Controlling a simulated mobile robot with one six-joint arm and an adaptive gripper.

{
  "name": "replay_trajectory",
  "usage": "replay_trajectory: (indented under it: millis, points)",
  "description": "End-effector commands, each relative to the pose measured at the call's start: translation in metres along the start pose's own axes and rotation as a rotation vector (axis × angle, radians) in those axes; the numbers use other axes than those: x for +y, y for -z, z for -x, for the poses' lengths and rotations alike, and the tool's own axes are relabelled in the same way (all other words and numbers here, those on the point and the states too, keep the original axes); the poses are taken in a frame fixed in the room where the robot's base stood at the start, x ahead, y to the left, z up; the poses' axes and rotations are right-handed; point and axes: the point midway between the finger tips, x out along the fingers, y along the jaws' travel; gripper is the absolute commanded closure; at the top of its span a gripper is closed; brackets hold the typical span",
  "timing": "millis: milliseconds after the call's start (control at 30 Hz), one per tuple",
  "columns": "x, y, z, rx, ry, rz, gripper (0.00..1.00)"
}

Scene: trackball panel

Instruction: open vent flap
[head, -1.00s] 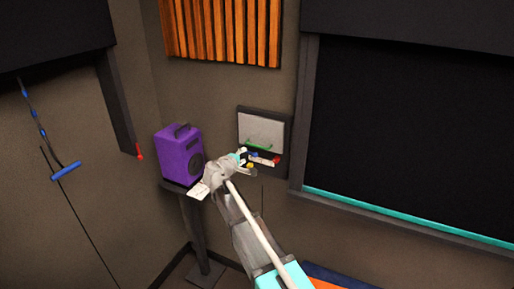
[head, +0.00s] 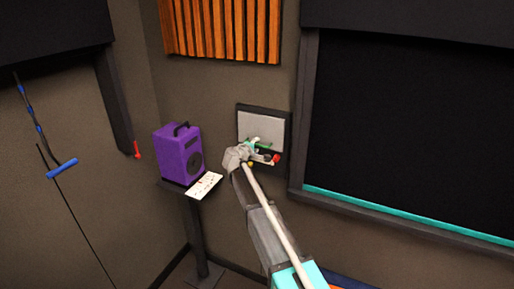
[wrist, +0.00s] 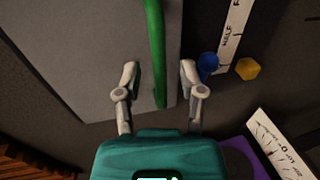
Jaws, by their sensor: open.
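The vent flap is a pale grey plate (head: 262,125) in a dark frame on the wall, closed as far as I can see. It fills the upper left of the wrist view (wrist: 85,55). A green bar handle (wrist: 155,45) runs along the flap near one edge. My gripper (wrist: 159,76) is open, with one finger on each side of the bar near its end. I cannot tell whether either finger touches it. In the head view my gripper (head: 262,147) is at the lower part of the flap and partly hides the handle.
Beside the flap are a white labelled strip (wrist: 235,30), a blue knob (wrist: 207,66) and a yellow knob (wrist: 248,68). A red knob (head: 276,158) sits at the panel's lower right. A purple speaker (head: 180,153) and a white card (head: 204,186) rest on a stand to the left.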

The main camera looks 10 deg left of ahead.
Motion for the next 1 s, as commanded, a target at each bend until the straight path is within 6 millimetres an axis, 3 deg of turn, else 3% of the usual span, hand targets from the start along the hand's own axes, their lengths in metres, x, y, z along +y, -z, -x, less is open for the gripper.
replay_trajectory:
  millis: [200, 500, 567, 800, 1000]
  points:
    - [-0.0002, 0.0003, -0.0121, 0.000, 0.000, 0.000, 0.49]
    - [0.0000, -0.0001, -0.0126, 0.000, 0.000, 0.000, 0.49]
    - [0.0000, -0.0001, -0.0126, 0.000, 0.000, 0.000, 0.56]
    - [0.0000, -0.0001, -0.0125, 0.000, 0.000, 0.000, 1.00]
    - [0.0000, -0.0001, -0.0125, 0.000, 0.000, -0.001, 1.00]
